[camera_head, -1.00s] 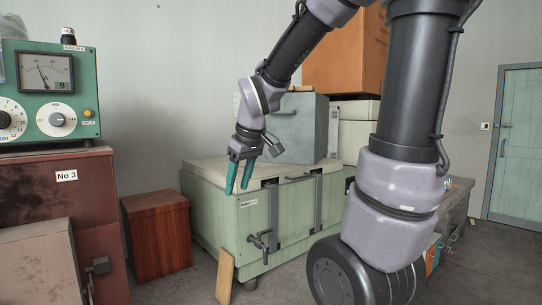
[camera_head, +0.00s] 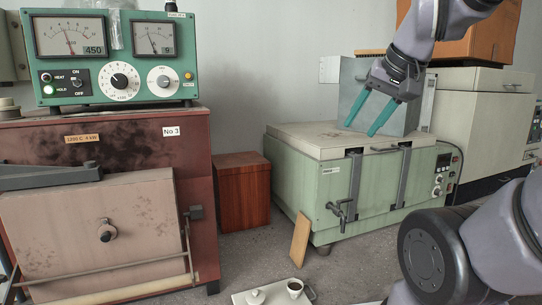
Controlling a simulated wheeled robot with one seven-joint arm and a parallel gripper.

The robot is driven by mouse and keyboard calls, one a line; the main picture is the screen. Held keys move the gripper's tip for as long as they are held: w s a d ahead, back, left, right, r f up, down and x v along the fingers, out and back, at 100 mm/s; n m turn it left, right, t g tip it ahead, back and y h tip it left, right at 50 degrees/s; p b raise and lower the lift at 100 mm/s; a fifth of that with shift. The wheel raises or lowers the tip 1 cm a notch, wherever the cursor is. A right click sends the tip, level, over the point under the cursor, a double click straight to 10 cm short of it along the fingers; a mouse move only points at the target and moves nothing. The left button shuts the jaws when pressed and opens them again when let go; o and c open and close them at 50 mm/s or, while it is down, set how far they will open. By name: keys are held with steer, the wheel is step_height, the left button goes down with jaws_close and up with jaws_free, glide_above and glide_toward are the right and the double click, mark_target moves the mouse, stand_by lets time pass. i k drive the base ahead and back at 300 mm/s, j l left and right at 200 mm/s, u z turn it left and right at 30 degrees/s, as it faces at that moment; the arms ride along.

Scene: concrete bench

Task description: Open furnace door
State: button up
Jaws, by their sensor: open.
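The furnace (camera_head: 150,145) is a reddish-brown box at the left, marked No 3. Its front door (camera_head: 60,240) is a pale stained panel with a round dark knob (camera_head: 106,232) and a light bar low across it. The door appears shut, though its lower edge is hard to make out. My gripper (camera_head: 361,128) has two teal fingers, spread open and empty. It is at the upper right, in front of a grey box and over the green chest, well apart from the furnace door.
A green control unit (camera_head: 112,60) stands on the furnace. A pale green chest (camera_head: 300,185) with latches is at the right, with a wooden board (camera_head: 299,240) leaning by it. A wooden box (camera_head: 243,195) stands between. A white tray (camera_head: 243,299) with a cup (camera_head: 294,288) is at the front.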

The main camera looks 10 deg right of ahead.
mark_target(51, 216)
steer(key=u, duration=1.6)
steer(key=k+l+u, duration=0.15)
steer(key=l, duration=0.2)
